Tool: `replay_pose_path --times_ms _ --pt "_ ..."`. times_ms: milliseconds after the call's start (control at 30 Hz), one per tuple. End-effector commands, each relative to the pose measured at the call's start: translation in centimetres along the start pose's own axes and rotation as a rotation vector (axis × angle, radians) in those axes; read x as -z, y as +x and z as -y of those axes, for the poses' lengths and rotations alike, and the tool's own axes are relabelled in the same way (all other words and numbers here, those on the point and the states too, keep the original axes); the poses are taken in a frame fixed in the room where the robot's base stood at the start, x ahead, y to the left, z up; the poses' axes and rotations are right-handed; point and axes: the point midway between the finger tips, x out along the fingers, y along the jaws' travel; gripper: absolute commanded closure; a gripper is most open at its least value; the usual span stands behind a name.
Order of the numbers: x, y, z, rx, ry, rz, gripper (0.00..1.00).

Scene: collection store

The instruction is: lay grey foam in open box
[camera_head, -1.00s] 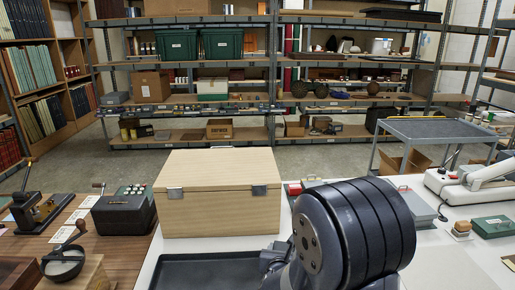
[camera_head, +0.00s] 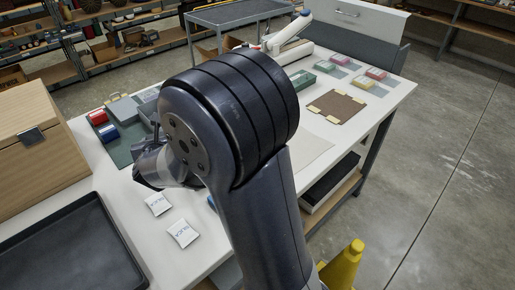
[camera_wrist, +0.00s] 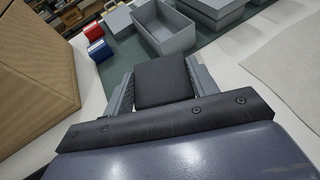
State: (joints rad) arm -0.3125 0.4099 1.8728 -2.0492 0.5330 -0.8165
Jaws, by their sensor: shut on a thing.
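My gripper (camera_wrist: 162,92) is shut on a dark grey foam block (camera_wrist: 163,78), which sits between its two fingers in the wrist view. An open grey box (camera_wrist: 168,38) lies just beyond the foam, its empty inside partly showing. The foam is apart from the box in the picture, on the near side of it; its height above the mat is hard to tell. In the head view my arm hides the foam and most of the box.
A second grey box or lid (camera_wrist: 213,10) stands beside the open box on a green mat (camera_wrist: 232,40). Red (camera_head: 97,117) and blue (camera_head: 109,133) small boxes stand left of it. A wooden chest (camera_head: 35,135) and black tray (camera_head: 70,250) are at left. Two silica packets (camera_head: 158,203) lie near.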

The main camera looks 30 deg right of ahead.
Motion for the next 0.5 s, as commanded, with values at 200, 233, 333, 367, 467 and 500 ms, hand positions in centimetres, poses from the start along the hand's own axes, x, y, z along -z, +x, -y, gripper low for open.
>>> replay_pose_path --times_ms 200,233,333,367,467,500 --pt "0.7 0.3 -0.1 -0.002 -0.002 -0.002 0.66" --pt "1.1 0.5 -0.1 -0.001 -0.004 -0.002 0.66" --pt "3.1 1.3 -0.1 -0.002 -0.004 -0.004 0.66" --pt "3.6 1.5 -0.1 -0.001 -0.005 -0.004 0.66" --pt "5.0 2.1 -0.1 -0.002 -0.004 -0.003 0.66" --pt "5.3 2.2 -0.1 -0.001 -0.003 -0.003 0.66"
